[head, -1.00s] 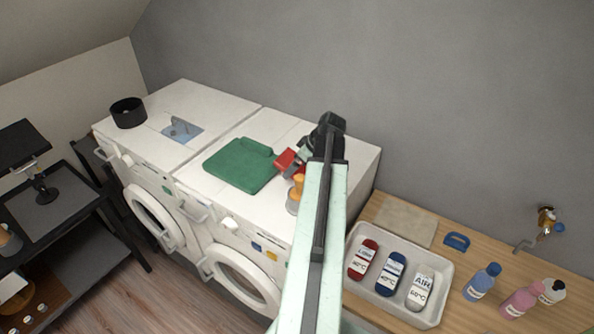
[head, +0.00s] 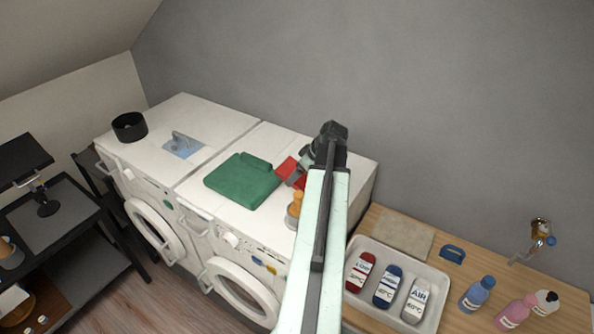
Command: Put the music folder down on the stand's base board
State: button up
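My arm reaches up the middle of the head view, and my gripper (head: 298,173) is above the right washing machine top, tilted down to the left. A red thing (head: 287,168) shows at its fingertips. I cannot tell if it is gripped, or if it is the music folder. No other thing is clearly a music folder. At the far left a black stand with a tilted panel (head: 22,160) rises from a dark table with a grey flat surface (head: 50,228). I cannot tell which part is the base board.
A green folded cloth (head: 240,182) and an orange-topped item (head: 295,208) lie near my gripper. A black round bowl (head: 129,127) stands on the left washer. A white tray (head: 436,290) with labelled pouches and several bottles (head: 477,295) are on the wooden counter.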

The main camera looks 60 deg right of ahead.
jog(key=s, duration=1.7)
jog(key=shift+a+f, duration=0.1)
jog(key=shift+f, duration=0.05)
